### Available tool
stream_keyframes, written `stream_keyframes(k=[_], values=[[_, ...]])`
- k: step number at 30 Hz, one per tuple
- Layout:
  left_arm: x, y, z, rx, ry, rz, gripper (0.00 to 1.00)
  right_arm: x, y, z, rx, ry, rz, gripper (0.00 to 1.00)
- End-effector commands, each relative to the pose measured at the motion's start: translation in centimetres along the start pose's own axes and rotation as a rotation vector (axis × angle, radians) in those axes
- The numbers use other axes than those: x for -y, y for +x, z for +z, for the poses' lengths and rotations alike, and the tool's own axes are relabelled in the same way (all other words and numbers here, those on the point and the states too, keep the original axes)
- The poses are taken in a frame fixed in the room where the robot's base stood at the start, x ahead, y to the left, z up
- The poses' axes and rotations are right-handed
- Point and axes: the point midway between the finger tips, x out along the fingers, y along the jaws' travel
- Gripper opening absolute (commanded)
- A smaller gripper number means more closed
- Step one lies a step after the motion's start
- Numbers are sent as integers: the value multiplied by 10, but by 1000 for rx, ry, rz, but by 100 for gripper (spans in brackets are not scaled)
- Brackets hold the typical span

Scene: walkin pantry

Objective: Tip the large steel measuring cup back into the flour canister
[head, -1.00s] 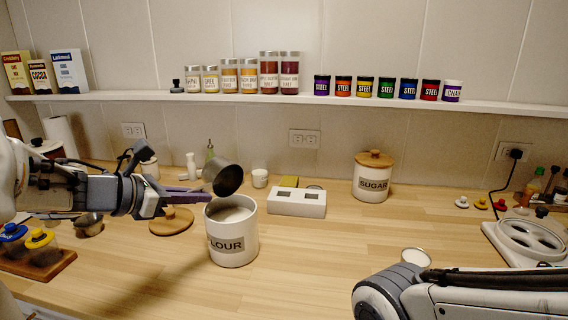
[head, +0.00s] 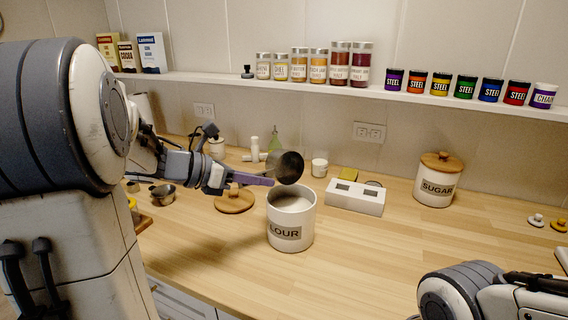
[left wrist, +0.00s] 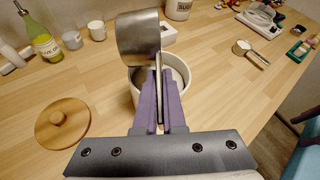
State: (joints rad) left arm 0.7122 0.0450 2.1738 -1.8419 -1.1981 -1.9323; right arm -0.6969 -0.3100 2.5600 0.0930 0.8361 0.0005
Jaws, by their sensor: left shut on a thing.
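The large steel measuring cup (head: 289,167) hangs tilted over the open flour canister (head: 290,236), its dark inside facing the head view. My left gripper (head: 262,181) is shut on the cup's handle, just left of and above the canister's rim. In the left wrist view the purple fingers (left wrist: 160,112) pinch the handle, and the cup (left wrist: 139,38) shows beyond them. The canister (left wrist: 178,68) shows behind the fingers there. Pale flour is visible inside the canister in the head view. My right arm shows at the lower right, but its gripper is out of view.
The round wooden lid (head: 234,201) lies left of the canister. A white two-display device (head: 355,199), a small white cup (head: 319,167) and the sugar canister (head: 435,184) stand to the right and behind. Bare counter lies right of the flour canister.

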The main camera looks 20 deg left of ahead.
Motion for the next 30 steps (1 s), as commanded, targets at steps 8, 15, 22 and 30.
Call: stream_keyframes(k=[8, 15, 22, 30], values=[[-4, -2, 5, 0, -112, -52, 0, 1, -17, -1, 0, 0, 0, 66], [-6, -4, 7, 1, -214, -100, 0, 2, -29, -2, 0, 0, 0, 66], [-8, -4, 7, 1, -275, -129, 0, 2, -34, -2, 0, 0, 0, 66], [-8, -3, 7, 1, -277, -130, 0, 2, -33, -2, 0, 0, 0, 66]])
